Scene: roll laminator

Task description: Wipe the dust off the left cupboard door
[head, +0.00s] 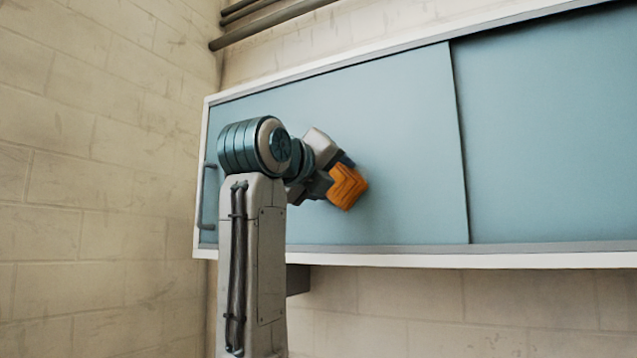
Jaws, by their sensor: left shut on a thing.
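The left cupboard door (405,130) is a flat blue-grey sliding panel with a handle (208,195) at its left edge. My left gripper (328,185) is in front of the door, left of its middle. It is shut on an orange block-like wiping pad (347,187). The pad is at or very near the door's face; I cannot tell whether it touches. My left arm hides part of the door's left side. No distinct dust patch shows on the visible door. My right gripper is not in view.
The right cupboard door (550,130) stands beside the left one. A white frame (420,260) runs around the cupboard. A pale block wall (100,150) meets it at the left corner. Dark pipes (265,22) run above. The door's right half is unobstructed.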

